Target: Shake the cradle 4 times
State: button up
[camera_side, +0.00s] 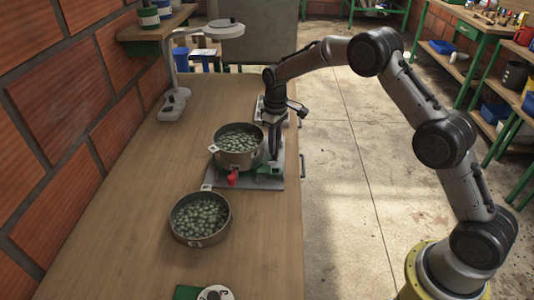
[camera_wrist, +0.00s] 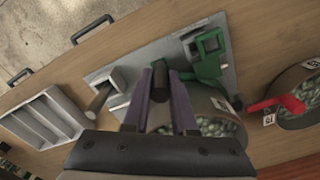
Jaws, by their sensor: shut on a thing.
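A grey plate (camera_side: 268,184) on the bench carries green metal parts (camera_wrist: 207,60), which seem to belong to the cradle. A metal pot (camera_side: 238,158) filled with greenish beans stands upright at the plate, with a red handle (camera_side: 232,177) at its front; the handle also shows in the wrist view (camera_wrist: 283,103). My gripper (camera_side: 274,156) points down just right of this pot. In the wrist view its two fingers (camera_wrist: 160,100) are shut on a dark upright handle (camera_wrist: 160,78) beside the green parts. The handle's lower end is hidden.
A second pot of beans (camera_side: 201,240) stands nearer on the bench; its rim is close to the plate. A pale compartment tray (camera_wrist: 42,122) lies beyond the plate. A lamp-like stand (camera_side: 174,96) is at the back left.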

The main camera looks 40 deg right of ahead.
jog(key=shift+w+d, duration=1)
jog(key=shift+w, duration=0.15)
jog(key=shift+a, duration=0.1)
dwell(2.0)
jog(key=shift+s, duration=0.1)
jog(key=shift+s+a, duration=0.4)
jog(key=o, duration=0.7)
jog(key=shift+r, duration=0.1)
jog(key=shift+r, duration=4.45)
